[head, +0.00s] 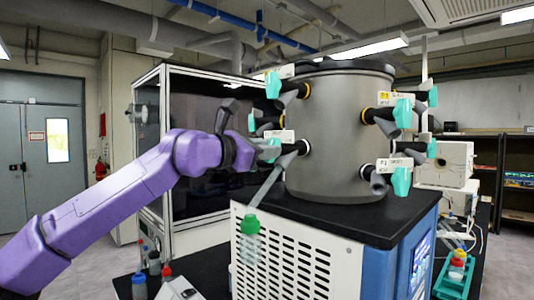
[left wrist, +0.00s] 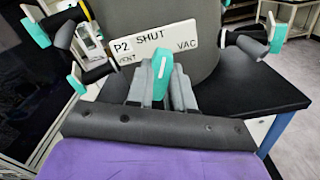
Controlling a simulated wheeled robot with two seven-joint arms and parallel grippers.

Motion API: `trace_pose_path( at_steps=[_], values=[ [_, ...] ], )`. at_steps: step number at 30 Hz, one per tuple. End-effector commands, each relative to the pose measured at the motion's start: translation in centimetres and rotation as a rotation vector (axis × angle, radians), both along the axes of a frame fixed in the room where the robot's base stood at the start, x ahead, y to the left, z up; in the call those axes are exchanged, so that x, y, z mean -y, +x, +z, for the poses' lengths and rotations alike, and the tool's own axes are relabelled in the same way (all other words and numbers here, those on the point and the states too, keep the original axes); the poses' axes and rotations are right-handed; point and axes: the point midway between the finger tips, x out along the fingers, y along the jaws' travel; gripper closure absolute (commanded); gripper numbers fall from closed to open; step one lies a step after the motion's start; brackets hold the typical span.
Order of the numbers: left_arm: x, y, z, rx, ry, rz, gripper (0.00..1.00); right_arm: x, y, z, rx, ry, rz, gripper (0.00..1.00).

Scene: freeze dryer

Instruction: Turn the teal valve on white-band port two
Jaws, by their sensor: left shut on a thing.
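The teal valve (head: 270,151) of port two sits on the left side of the grey steel drum (head: 340,130). In the left wrist view the teal valve (left wrist: 161,72) stands upright between my grey fingers, just under a white label (left wrist: 155,40) reading P2, SHUT, VENT and VAC. My left gripper (head: 257,149) reaches it from the left and is shut on it. The port's white-banded tip (head: 303,147) shows just right of the valve. The fingers partly hide the valve's lower part and stem. My right gripper is not in view.
Other ports with teal valves stick out around the drum, such as one above (head: 273,85) and one at right (head: 401,181). A green-capped bottle (head: 250,245) is below the port. A dark glass cabinet (head: 200,130) stands behind my left arm.

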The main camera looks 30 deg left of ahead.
Motion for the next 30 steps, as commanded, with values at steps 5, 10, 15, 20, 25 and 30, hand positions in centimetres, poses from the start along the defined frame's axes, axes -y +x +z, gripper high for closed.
trace_pose_path(
  at_steps=[5, 10, 15, 20, 25, 30],
  values=[
    [0.0, 0.0, -0.3, -0.055, -0.156, -0.001, 1.00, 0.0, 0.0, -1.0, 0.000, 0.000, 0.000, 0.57],
    [-0.1, 0.1, -0.3, -0.109, -0.309, 0.000, 1.00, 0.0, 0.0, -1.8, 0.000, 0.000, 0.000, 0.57],
    [-0.1, 0.1, -0.3, -0.162, -0.460, 0.000, 1.00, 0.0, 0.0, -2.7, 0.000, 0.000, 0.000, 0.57],
    [-0.2, 0.1, -0.4, -0.212, -0.605, 0.001, 1.00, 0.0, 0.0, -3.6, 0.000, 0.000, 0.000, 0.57],
    [-0.2, 0.1, -0.4, -0.265, -0.757, 0.001, 1.00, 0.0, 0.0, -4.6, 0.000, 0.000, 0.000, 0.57],
    [-0.2, 0.1, -0.4, -0.317, -0.909, -0.001, 1.00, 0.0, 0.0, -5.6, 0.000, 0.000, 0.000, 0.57]
  ],
)
